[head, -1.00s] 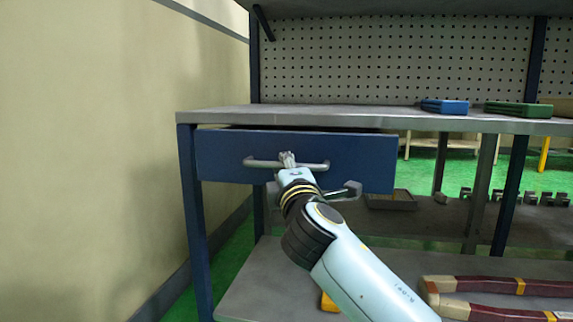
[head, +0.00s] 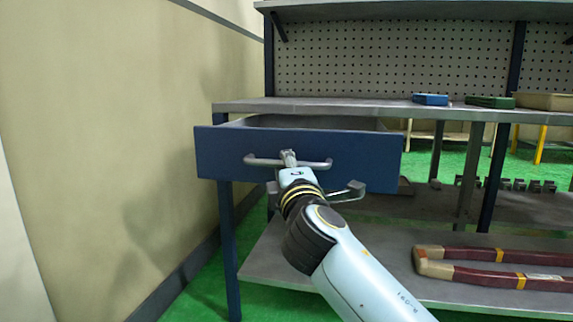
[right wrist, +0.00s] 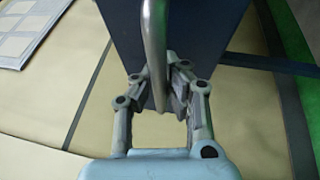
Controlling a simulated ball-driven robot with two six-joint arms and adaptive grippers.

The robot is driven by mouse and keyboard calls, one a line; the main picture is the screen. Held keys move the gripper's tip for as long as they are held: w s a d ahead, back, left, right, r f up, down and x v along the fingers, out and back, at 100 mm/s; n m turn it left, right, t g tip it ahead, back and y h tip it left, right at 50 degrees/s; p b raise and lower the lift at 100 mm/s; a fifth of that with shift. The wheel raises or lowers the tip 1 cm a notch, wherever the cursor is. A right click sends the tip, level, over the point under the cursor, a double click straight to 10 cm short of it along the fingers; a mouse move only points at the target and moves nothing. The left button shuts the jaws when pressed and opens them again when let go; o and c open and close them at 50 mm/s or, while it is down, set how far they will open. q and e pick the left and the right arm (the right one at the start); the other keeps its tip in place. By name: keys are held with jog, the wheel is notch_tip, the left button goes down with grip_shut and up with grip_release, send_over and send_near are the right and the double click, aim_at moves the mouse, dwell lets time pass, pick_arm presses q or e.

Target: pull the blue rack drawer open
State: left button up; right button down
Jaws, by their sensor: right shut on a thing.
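The blue rack drawer (head: 225,155) stands out from under the grey worktop in the head view, and its open top shows. Its front has a grey bar handle (head: 318,165). My right gripper (head: 289,156) is shut on the handle near the middle of the bar. In the right wrist view the handle (right wrist: 153,40) runs between the two fingers of my right gripper (right wrist: 160,95), with the blue drawer front (right wrist: 115,30) behind it. The inside of the drawer shows only as a thin strip. My left gripper is not in view.
The worktop (head: 330,105) carries a blue case (head: 430,99) and a green case (head: 490,102). Dark red and tan parts (head: 490,255) lie on the lower shelf (head: 280,262). A beige wall (head: 100,130) stands on the left. Green floor shows below.

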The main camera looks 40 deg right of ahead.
jog(key=c, duration=1.6)
grip_release()
jog(key=v, duration=0.7)
jog(key=shift+s, duration=0.2)
jog(key=shift+a, duration=0.1)
